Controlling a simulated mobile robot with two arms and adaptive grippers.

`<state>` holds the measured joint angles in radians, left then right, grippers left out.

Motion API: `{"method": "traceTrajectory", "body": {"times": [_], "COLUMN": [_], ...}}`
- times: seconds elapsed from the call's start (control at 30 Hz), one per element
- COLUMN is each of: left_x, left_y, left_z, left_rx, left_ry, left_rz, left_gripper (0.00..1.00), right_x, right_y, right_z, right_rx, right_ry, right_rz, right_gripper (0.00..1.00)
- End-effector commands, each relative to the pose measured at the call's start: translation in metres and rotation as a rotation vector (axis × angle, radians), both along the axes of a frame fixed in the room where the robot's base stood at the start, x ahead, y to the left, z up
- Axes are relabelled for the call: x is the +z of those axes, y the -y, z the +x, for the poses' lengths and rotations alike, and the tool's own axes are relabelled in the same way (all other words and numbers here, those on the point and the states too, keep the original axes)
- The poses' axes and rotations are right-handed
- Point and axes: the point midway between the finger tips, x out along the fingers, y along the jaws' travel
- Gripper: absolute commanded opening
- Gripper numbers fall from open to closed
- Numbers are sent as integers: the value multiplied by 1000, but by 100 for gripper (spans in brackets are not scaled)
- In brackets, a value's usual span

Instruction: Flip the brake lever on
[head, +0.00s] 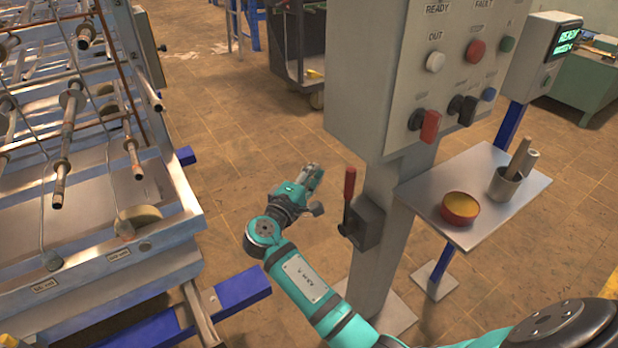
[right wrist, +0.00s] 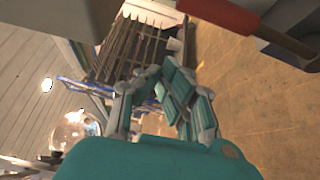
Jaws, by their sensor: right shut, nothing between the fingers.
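The brake lever (head: 349,186) has a red grip and stands roughly upright from a dark box on the side of the grey control post. In the right wrist view its red grip (right wrist: 222,14) and metal rod show at the top right. My right gripper (head: 314,174) is left of the lever in the head view and apart from it. Its fingers (right wrist: 165,90) are shut and empty. My left gripper is not in view.
The control cabinet (head: 365,75) with buttons and switches is above the lever. A metal rack (head: 165,232) stands at the left. The floor between rack and post is open.

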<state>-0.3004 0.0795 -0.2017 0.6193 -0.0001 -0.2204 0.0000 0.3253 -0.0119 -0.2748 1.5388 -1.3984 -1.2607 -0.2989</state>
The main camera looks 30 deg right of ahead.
Motion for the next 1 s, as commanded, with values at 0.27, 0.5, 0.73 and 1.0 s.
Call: {"method": "traceTrajectory", "body": {"times": [0.27,0.5,0.73,1.0], "left_x": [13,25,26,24], "left_y": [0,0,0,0], "left_z": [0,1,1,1], "left_rx": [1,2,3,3], "left_ry": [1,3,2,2], "left_rz": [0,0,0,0], "left_gripper": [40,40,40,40], "right_x": [2,1,0,-1], "right_y": [46,52,53,54], "right_z": [26,-4,-9,-9], "right_rx": [0,1,1,1], "right_ry": [-3,-1,-1,2], "right_rz": [-1,1,1,0], "right_gripper": [0,0,0,0]}}
